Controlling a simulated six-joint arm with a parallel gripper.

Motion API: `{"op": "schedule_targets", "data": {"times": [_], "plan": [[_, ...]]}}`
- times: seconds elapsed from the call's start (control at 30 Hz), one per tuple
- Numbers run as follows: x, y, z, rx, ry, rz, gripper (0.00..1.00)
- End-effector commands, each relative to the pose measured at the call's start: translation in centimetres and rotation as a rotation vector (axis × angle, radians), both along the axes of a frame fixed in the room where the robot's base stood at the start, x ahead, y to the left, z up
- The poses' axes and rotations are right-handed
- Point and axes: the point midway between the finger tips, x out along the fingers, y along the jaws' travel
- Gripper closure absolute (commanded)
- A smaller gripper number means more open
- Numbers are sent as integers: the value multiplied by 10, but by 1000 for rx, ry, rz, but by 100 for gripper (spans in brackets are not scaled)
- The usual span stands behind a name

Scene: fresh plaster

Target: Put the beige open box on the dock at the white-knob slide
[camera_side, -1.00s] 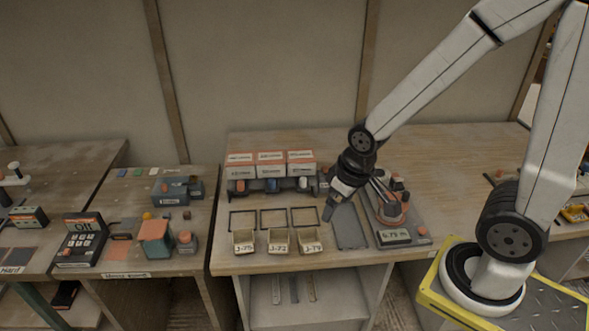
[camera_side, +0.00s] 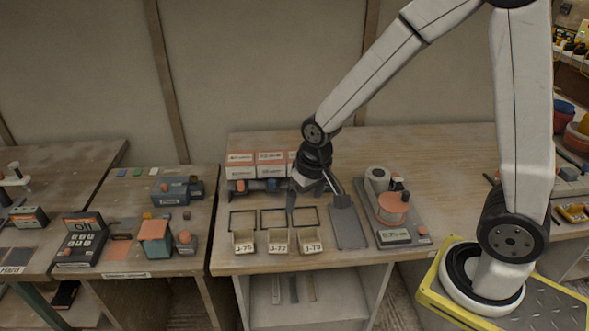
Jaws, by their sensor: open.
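Three small beige open boxes stand in a row at the bench front: a left box (camera_side: 243,247), a middle box (camera_side: 278,247) and a right box (camera_side: 311,248), each with a label. Behind them lie three dark rectangular frames: left (camera_side: 231,222), middle (camera_side: 262,219) and right (camera_side: 316,208). At the back, an orange knob (camera_side: 240,185) and a blue knob (camera_side: 272,184) show below white-and-orange blocks. My gripper (camera_side: 315,207) is open and empty above the right frame, behind the right box. It hides the right end of the knob row, and no white knob is visible now.
A grey plate (camera_side: 349,230) lies right of the frames. Beyond it is a grey tray (camera_side: 421,232) with a round orange-topped device (camera_side: 391,207) and a display. The bench is bare farther right. Another cluttered bench (camera_side: 202,255) adjoins at the left.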

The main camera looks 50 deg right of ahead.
Motion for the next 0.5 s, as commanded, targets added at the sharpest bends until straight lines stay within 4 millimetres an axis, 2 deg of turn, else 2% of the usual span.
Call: {"op": "schedule_targets", "data": {"times": [0.03,0.2,0.5], "plan": [[12,4,-5,5,14,-27,0],[48,18,-21,21,50,-130,0],[101,46,-59,35,113,-315,0]]}}
